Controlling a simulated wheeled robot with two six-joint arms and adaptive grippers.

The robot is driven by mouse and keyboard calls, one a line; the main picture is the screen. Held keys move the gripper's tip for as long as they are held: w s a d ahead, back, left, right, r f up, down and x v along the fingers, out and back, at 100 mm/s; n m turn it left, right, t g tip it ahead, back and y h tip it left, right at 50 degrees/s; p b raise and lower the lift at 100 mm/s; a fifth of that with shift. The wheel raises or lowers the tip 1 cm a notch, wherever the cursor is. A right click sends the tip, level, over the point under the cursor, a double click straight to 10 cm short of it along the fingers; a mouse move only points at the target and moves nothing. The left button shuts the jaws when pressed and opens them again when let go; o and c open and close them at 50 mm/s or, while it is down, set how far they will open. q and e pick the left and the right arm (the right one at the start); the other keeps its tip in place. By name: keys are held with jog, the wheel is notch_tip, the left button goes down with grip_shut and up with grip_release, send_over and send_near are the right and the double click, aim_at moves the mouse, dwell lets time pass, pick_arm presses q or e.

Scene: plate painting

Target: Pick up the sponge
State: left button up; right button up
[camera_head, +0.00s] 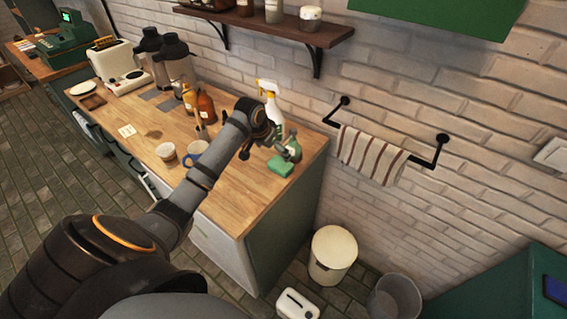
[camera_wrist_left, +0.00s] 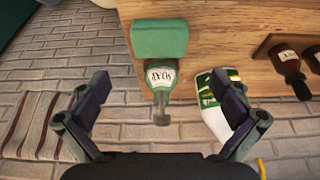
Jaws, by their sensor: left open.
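My left gripper (camera_head: 284,146) is over the counter's right end, close to the sponge. In the left wrist view the left gripper (camera_wrist_left: 162,84) is open and empty, its fingers wide apart. My right gripper is not in view.
A green soap bottle (camera_wrist_left: 161,76) stands next to the sponge, appearing between my fingers. A white spray bottle (camera_head: 272,106) stands behind. A blue mug (camera_head: 196,152) and a cup (camera_head: 167,156) are left of my forearm. A striped towel (camera_head: 370,155) hangs on the wall.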

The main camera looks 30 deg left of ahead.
aim_at(281, 164)
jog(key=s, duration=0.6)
pick_arm(q)
jog(key=x, duration=0.4)
jog(key=shift+w+f, duration=0.1)
jog(key=shift+w, duration=0.05)
jog(key=shift+w+d+f+p, duration=0.1)
jog(key=shift+w+f+p, duration=0.2)
jog(key=shift+f+p, duration=0.5)
jog(key=shift+p+x, duration=0.35)
jog(key=shift+x, duration=0.7)
jog(key=shift+w+f, duration=0.15)
jog(key=shift+f, duration=0.45)
jog(key=shift+r, duration=0.1)
jog(key=c, duration=0.6)
jog(key=shift+o, duration=0.2)
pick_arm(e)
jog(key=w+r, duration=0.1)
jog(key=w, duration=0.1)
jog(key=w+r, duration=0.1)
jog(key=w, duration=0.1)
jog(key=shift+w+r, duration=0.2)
